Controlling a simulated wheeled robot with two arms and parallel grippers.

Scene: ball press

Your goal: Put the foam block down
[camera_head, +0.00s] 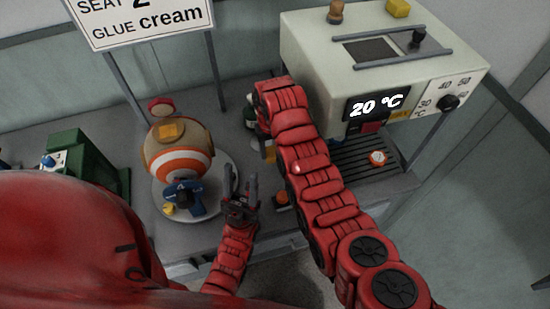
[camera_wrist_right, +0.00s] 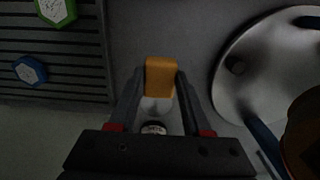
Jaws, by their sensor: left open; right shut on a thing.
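My right gripper (camera_wrist_right: 160,92) is shut on an orange-yellow foam block (camera_wrist_right: 160,76), held between its fingertips over the grey table. I cannot tell whether the block touches the table. In the head view my right arm covers that gripper; a bit of the block (camera_head: 270,155) shows beside the arm. My left gripper (camera_head: 240,184) is open and empty, its fingers pointing up beside the round plate.
A green box (camera_head: 90,165) stands left.

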